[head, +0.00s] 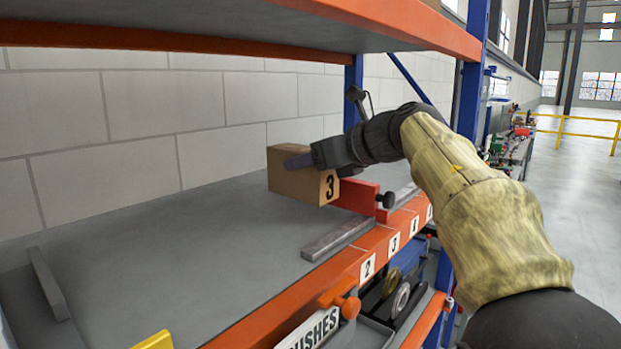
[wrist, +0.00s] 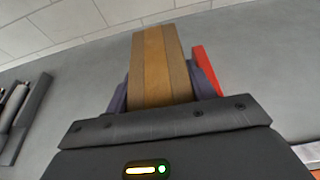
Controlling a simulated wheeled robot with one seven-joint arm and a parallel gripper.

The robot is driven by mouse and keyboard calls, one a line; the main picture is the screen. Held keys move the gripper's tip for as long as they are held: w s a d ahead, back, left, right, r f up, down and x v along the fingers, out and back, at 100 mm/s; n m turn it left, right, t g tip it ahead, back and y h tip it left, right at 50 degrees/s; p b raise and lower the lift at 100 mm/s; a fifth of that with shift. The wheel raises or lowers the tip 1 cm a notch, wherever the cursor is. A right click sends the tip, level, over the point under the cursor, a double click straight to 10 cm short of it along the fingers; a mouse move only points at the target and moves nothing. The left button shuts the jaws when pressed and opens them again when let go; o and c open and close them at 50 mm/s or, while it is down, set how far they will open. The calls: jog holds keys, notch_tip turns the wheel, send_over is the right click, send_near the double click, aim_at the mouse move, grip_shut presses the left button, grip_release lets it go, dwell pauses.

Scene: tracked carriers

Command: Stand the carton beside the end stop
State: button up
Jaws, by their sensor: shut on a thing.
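The brown carton (head: 292,183), marked with a black 3, is at the grey shelf's middle depth in the head view. My gripper (head: 300,160) is shut on it, with a finger along its near upper side. In the wrist view the carton (wrist: 160,65) shows between the two fingers of my gripper (wrist: 162,90). The red end stop (head: 356,196) is just right of the carton, with a black knob at its front. It also shows in the wrist view (wrist: 206,70), close to the carton's right side. I cannot tell whether the carton's base touches the shelf.
The grey shelf (head: 180,240) is bare left of the carton. A low grey bar (head: 338,239) lies near the front edge, and the orange front beam (head: 300,293) carries number labels. An orange upper beam (head: 400,22) hangs above. A grey divider (head: 48,283) stands at far left.

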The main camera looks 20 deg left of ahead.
aim_at(309, 183)
notch_tip(309, 183, down, 2)
jog(key=shift+f, duration=0.55)
jog(key=shift+s, duration=0.1)
jog(key=shift+f, duration=0.1)
jog(key=shift+a, duration=0.1)
jog(key=shift+s+f+b, duration=0.1)
jog(key=shift+f+b, duration=0.2)
jog(key=shift+b, duration=0.2)
jog(key=shift+f, duration=0.3)
jog(key=o, duration=1.6)
jog(key=shift+c, duration=0.2)
